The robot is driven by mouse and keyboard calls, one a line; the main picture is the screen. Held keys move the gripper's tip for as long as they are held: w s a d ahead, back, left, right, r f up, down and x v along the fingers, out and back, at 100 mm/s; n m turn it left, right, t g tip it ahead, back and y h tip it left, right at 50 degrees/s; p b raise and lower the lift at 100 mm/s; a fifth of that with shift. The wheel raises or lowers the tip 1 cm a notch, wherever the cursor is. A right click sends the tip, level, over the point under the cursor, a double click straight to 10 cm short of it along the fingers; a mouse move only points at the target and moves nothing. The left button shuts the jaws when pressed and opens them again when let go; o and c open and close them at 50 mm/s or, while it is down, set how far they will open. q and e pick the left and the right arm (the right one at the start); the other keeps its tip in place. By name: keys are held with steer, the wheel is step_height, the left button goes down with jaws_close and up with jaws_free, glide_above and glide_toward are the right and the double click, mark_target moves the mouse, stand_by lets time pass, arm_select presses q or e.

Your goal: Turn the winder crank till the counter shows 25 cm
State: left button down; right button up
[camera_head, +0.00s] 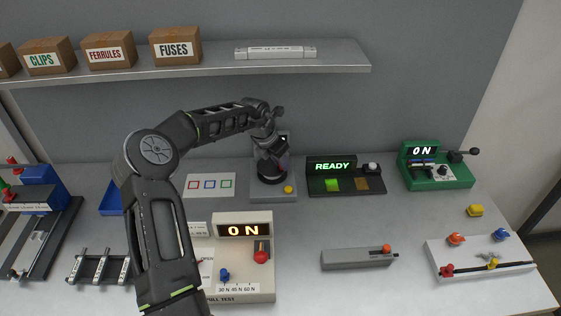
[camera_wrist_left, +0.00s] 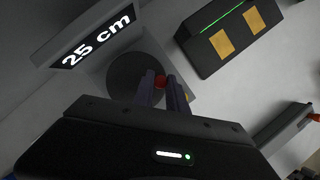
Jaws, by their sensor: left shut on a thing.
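The winder (camera_head: 262,194) stands at the back middle of the bench, with a pale base and a yellow button. In the left wrist view its counter (camera_wrist_left: 97,38) reads 25 cm, above a dark round disc (camera_wrist_left: 122,78). The crank's red knob (camera_wrist_left: 160,81) shows between the fingers of my left gripper (camera_wrist_left: 162,90), which is shut on it. In the head view my left gripper (camera_head: 271,174) covers the winder's front, and the counter and crank are mostly hidden there. My right gripper is in neither view.
A black READY panel (camera_head: 346,187) stands just right of the winder. Further right is a green tester (camera_head: 436,178) reading ON. A cream pull tester (camera_head: 262,289) stands in front, beside my left arm. A shelf (camera_head: 220,74) with boxes runs above.

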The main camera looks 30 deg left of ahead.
mark_target(274, 174)
arm_select(q)
steer(key=c, duration=1.3)
jaws_free()
steer(key=shift+c, duration=0.2)
steer(key=b+v, duration=0.1)
steer(key=v, duration=0.6)
steer(key=shift+r, duration=0.4)
steer(key=shift+s, duration=0.1)
